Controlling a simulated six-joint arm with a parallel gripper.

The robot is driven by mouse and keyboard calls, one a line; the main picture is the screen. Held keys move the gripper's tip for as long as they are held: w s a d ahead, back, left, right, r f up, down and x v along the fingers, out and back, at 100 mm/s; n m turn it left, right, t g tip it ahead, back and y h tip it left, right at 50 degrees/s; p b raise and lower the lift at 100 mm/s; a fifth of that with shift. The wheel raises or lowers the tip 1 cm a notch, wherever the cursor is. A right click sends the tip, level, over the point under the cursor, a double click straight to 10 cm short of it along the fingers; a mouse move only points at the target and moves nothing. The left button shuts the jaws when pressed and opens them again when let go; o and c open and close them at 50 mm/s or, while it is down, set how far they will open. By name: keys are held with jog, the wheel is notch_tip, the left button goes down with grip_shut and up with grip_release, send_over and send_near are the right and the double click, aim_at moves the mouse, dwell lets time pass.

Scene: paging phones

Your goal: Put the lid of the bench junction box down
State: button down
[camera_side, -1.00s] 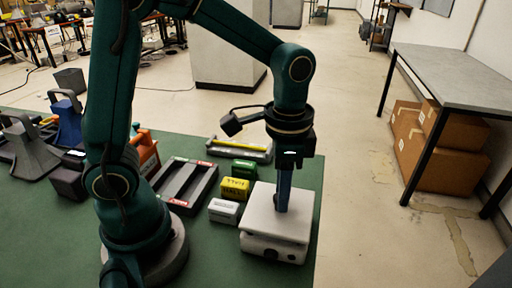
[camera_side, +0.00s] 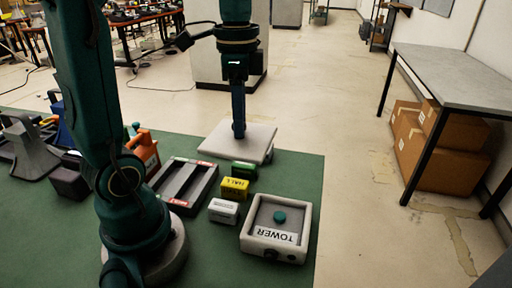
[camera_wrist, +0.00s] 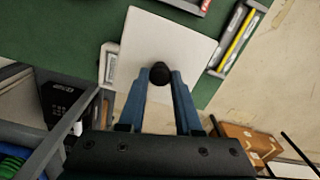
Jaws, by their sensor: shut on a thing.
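The junction box (camera_side: 286,252) stands at the mat's front right corner with its top open. Inside it show a green round button (camera_side: 280,217) and a label reading TOWER. Its pale square lid (camera_side: 224,147) is away from it, farther back, over the mat's back edge area. My gripper (camera_side: 239,134) is shut on the lid's knob from above. In the wrist view the two blue fingers (camera_wrist: 160,78) close around the black knob (camera_wrist: 159,73), and the lid (camera_wrist: 175,37) lies beyond them. I cannot tell how far the lid is above the mat.
Green (camera_side: 244,169), yellow (camera_side: 233,188) and white (camera_side: 223,211) blocks stand between the lid and the box. A grey tray (camera_side: 172,199) lies left of them. A tray with a yellow rod (camera_wrist: 236,38) lies beside the lid in the wrist view.

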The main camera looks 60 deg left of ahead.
jog(key=w+a, duration=0.2)
jog(key=w+a+f, duration=0.1)
jog(key=w+a, duration=0.1)
jog(key=shift+f, duration=0.15)
jog(key=w+a+f, duration=0.2)
jog(key=a+f, duration=0.2)
jog(key=w+d+f, duration=0.2)
jog(key=d, duration=0.1)
jog(key=w+d+f, duration=0.2)
jog(key=d, duration=0.1)
jog(key=w+d+f, duration=0.2)
jog(key=d, duration=0.1)
jog(key=shift+d+f, duration=0.1)
jog(key=shift+d, duration=0.05)
jog(key=shift+f, duration=2)
jog(key=shift+f, duration=0.15)
jog(key=c, duration=0.6)
grip_release()
